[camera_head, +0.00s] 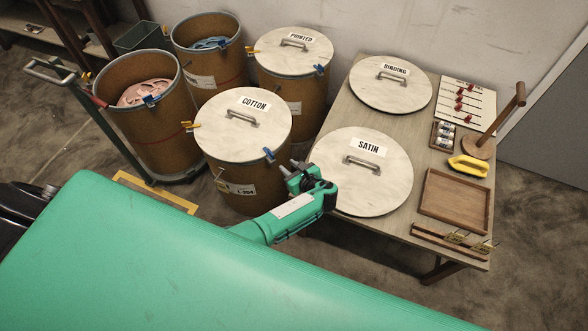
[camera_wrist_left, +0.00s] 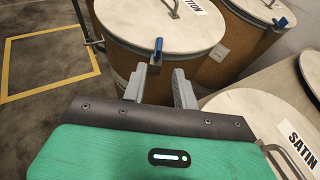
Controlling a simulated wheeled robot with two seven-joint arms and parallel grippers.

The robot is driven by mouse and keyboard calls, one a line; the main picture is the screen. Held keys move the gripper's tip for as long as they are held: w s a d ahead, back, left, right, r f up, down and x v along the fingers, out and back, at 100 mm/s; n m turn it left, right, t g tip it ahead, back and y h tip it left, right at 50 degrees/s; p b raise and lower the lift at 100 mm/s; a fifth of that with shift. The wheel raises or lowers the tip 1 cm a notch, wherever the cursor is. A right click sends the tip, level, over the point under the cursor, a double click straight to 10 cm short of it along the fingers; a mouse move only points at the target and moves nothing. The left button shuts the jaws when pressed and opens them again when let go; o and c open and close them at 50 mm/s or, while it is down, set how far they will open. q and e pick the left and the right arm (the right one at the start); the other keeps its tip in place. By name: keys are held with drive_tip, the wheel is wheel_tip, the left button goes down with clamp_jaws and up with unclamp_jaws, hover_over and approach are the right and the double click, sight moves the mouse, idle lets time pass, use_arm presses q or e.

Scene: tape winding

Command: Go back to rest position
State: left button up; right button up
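My left gripper (camera_head: 289,168) is beside the near right rim of the drum with the COTTON lid (camera_head: 238,135). In the left wrist view the gripper's two grey fingers (camera_wrist_left: 159,92) stand apart with nothing held between them. The blue clamp (camera_wrist_left: 158,50) on the drum rim shows just beyond the fingers; I see no clear contact. The round SATIN lid (camera_head: 385,190) lies on the wooden table, to the right of the gripper in the head view. My right gripper is in neither view.
The table (camera_head: 330,125) also holds the BINDING lid (camera_head: 370,92), a wooden tray (camera_head: 465,208) and a yellow-handled tool (camera_head: 468,166). The drum with the PRINTED lid (camera_head: 275,47) is behind. Open drums hold pink cloth (camera_head: 143,93) and blue cloth (camera_head: 209,43). A yellow floor line (camera_head: 155,190) is at left.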

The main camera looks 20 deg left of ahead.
use_arm(q)
drive_tip(key=shift+s+d, duration=0.15)
drive_tip(key=shift+d, duration=0.05)
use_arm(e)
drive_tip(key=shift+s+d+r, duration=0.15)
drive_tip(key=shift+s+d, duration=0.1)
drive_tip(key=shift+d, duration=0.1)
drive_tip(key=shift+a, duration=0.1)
use_arm(q)
drive_tip(key=s+a+f+n+g+h, duration=0.1)
drive_tip(key=s+f+n+g+h, duration=0.5)
drive_tip(key=s+f, duration=1.65)
drive_tip(key=s+f+n+h, duration=0.2)
drive_tip(key=s+n, duration=0.3)
drive_tip(key=s, duration=0.4)
drive_tip(key=s+a+f+n+h, duration=0.1)
drive_tip(key=s+f+n, duration=0.3)
drive_tip(key=s, duration=0.6)
drive_tip(key=s+a+f+n+h, duration=0.1)
drive_tip(key=s+f+n+h, duration=0.1)
drive_tip(key=s+f+n, duration=0.2)
drive_tip(key=s+n, duration=0.3)
drive_tip(key=s, duration=0.2)
drive_tip(key=shift+s+h, duration=0.25)
drive_tip(key=shift+h, duration=0.05)
